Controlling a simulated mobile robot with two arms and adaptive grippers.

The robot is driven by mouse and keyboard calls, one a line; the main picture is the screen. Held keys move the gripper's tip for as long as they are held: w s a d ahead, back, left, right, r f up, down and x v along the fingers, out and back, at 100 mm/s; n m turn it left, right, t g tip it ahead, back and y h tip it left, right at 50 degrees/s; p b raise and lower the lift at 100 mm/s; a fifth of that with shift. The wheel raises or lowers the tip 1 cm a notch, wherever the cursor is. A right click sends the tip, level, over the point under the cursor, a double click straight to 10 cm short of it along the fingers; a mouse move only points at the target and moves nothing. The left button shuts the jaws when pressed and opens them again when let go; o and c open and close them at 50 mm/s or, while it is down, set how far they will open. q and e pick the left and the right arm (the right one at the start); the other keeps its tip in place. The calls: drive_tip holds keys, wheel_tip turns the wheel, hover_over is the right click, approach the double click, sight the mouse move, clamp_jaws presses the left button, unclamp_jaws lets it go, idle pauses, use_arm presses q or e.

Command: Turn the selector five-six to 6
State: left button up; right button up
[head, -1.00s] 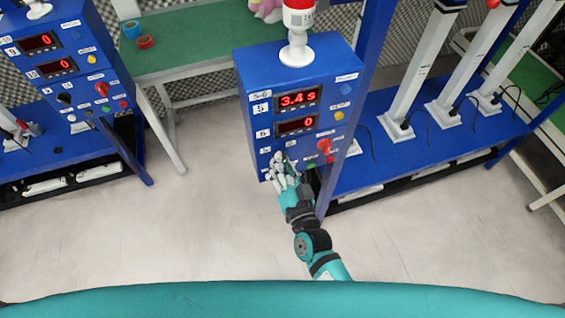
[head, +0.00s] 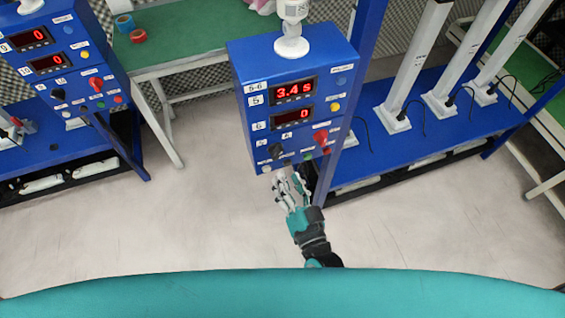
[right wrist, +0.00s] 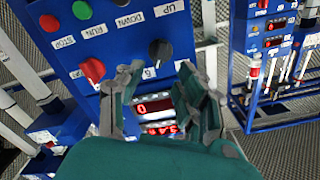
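The blue control box (head: 262,103) labelled 5-6 stands in the middle of the head view. Its upper display (head: 294,89) reads 3.4 s and its lower display (head: 291,117) reads 0. The black selector knob (head: 276,151) is at the lower left of its front. In the right wrist view the knob (right wrist: 160,52) has labels beside it; I cannot tell surely which number it points to. My right gripper (head: 289,182) is below the knob, apart from it in the head view. Its fingers (right wrist: 160,72) are spread and empty, with the knob beyond their tips. My left gripper is out of view.
A red switch (head: 322,140) and a yellow button (head: 335,107) are on the same front. A similar blue box (head: 43,85) stands at the left. A green table (head: 180,40) is behind. The floor (head: 220,225) in front is clear.

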drive_tip(key=shift+v, duration=2.15)
